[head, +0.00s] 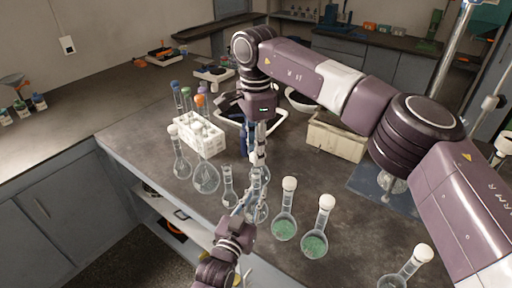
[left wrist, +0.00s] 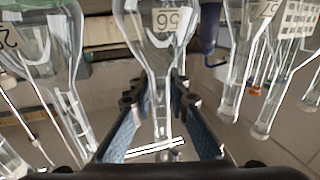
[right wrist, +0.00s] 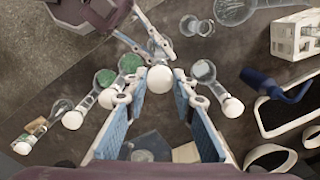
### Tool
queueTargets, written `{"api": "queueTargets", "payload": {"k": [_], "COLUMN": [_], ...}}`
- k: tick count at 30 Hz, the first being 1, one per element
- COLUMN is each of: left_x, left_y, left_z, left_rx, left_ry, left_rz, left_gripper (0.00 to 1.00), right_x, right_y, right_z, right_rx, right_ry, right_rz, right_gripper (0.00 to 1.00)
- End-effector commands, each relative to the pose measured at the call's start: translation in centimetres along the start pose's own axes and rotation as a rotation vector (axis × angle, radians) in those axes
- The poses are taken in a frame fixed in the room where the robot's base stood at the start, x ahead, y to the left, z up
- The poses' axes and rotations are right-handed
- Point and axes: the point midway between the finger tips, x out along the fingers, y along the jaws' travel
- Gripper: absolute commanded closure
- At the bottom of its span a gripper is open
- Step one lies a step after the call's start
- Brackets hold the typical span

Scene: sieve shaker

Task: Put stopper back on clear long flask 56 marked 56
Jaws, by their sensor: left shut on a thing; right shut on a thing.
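The clear long flask marked 56 (head: 257,213) stands near the table's front edge. In the left wrist view it appears upside down, with its 56 label (left wrist: 166,20) facing the camera. My left gripper (head: 247,200) is shut around its neck, which also shows between the fingers in the left wrist view (left wrist: 161,115). My right gripper (head: 258,160) comes down from above, directly over the flask. It is shut on a white round stopper (right wrist: 157,80), seen between its fingertips in the right wrist view. The stopper hides the flask's mouth there, so I cannot tell whether they touch.
Two stoppered flasks with green contents (head: 285,227) (head: 315,243) stand just right. Clear flasks (head: 206,178) (head: 228,188) stand close on the left, before a white rack (head: 205,143). Another stoppered flask (head: 403,272) is at the lower right.

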Motion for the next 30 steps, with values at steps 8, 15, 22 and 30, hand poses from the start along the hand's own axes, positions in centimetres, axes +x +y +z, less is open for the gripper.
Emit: {"api": "queueTargets", "payload": {"k": [8, 15, 22, 30], "left_x": [0.0, 0.0, 0.0, 0.0], "left_y": [0.0, 0.0, 0.0, 0.0], "left_z": [0.1, 0.1, 0.1, 0.1], "left_rx": [0.0, 0.0, 0.0, 0.0], "left_ry": [-0.001, -0.001, -0.002, -0.002], "left_rz": [0.0, 0.0, 0.0, 0.0], "left_gripper": [1.0, 1.0, 1.0, 1.0], "right_x": [0.0, 0.7, 1.8, 1.7], "right_y": [0.0, 0.0, 0.0, 0.0], "right_z": [0.0, 0.0, 0.0, 0.0], "right_rx": [0.0, -0.001, -0.001, -0.001], "right_ry": [0.0, -0.001, -0.002, -0.001], "right_rz": [0.0, 0.001, 0.001, 0.0], "right_gripper": [0.88, 0.88, 0.88, 0.88]}}
